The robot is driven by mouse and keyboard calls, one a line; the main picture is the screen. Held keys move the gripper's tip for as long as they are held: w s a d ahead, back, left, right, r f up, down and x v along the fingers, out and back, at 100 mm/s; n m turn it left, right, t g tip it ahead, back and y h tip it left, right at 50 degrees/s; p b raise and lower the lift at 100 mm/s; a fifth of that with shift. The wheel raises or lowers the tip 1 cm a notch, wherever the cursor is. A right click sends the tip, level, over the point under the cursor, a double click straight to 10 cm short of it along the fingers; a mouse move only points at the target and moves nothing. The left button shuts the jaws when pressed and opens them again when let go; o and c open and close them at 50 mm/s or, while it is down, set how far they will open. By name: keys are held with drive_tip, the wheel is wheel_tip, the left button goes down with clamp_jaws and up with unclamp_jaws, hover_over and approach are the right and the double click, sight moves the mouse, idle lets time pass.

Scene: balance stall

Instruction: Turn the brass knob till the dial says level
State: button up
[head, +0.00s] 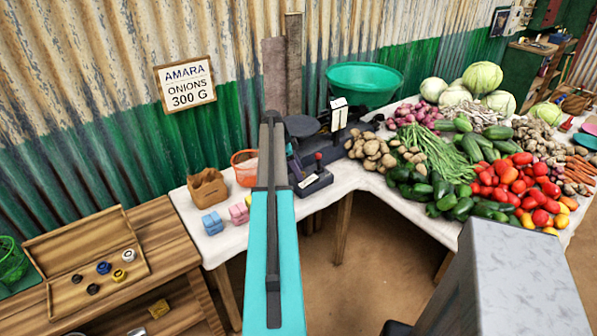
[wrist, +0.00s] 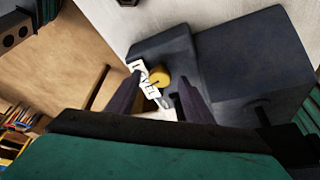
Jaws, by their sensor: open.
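The brass knob (wrist: 158,78) is a small yellow round piece on the dark grey balance base in the wrist view. The balance (head: 318,183) stands on the white-covered table in the head view, partly hidden by my arm. My gripper (wrist: 160,82) is open, with one dark finger on each side of the knob; I cannot tell whether either touches it. A white label (wrist: 149,90) with dark letters, apparently "LEVEL", lies beside the knob, partly covered. I cannot make out a dial reading. In the head view my arm hides the knob and fingertips.
A brown paper bag (head: 208,188), an orange bucket (head: 245,165) and blue blocks (head: 212,222) stand left of the balance. Potatoes (head: 372,150) lie close on its right, with a green basin (head: 364,84) behind.

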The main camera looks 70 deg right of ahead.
drive_tip(key=b+v, duration=0.3)
drive_tip(key=v, duration=1)
drive_tip(key=shift+r, duration=0.15)
